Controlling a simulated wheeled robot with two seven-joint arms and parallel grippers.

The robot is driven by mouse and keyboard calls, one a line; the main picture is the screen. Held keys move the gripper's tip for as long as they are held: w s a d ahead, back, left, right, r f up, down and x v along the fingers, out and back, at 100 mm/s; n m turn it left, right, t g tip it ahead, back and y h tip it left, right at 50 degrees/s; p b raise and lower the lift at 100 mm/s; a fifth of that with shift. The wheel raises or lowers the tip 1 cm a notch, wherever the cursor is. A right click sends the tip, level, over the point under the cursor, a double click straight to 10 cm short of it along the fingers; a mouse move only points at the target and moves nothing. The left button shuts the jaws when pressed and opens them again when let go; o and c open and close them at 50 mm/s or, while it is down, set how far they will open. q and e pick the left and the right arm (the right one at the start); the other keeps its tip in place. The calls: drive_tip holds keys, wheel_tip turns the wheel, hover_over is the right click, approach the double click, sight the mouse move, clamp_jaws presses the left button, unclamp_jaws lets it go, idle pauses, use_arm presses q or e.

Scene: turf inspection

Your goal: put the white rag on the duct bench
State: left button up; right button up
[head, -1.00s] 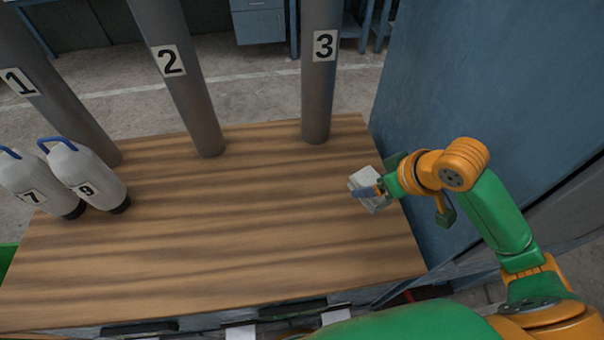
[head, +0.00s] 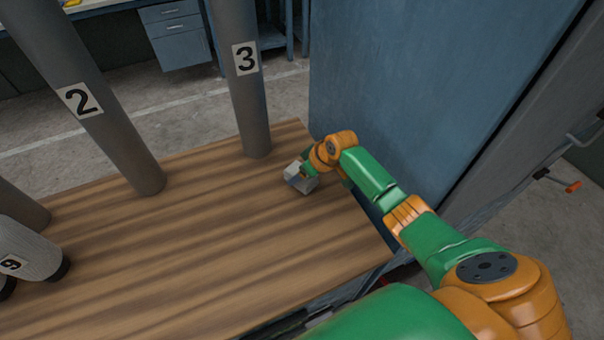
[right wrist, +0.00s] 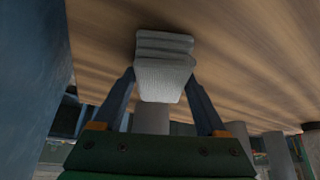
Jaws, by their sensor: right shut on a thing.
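The white rag (head: 299,178) is a small folded pad, held over the right part of the wooden duct bench (head: 225,240). In the right wrist view the rag (right wrist: 164,78) shows its stacked folds between two dark fingers. My right gripper (head: 305,170) is shut on it, just right of the foot of duct 3 (head: 250,100). I cannot tell whether the rag touches the bench top. The bench's wood also fills much of the right wrist view (right wrist: 245,65). My left gripper is not in view.
Duct 2 (head: 110,130) stands further left on the bench. A tall blue panel (head: 420,90) rises close beyond the bench's right side, near my right arm. The bench's middle is clear.

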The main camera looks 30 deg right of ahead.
drive_tip(key=shift+f, duration=0.1)
drive_tip(key=shift+f, duration=0.15)
drive_tip(key=o, duration=1.1)
drive_tip(key=shift+s+d+r, duration=0.1)
drive_tip(key=shift+s+r, duration=0.05)
drive_tip(key=shift+r, duration=0.4)
drive_tip(key=p+v, duration=0.2)
drive_tip(key=v, duration=0.9)
drive_tip(key=shift+s+r, duration=0.1)
drive_tip(key=shift+s, duration=0.1)
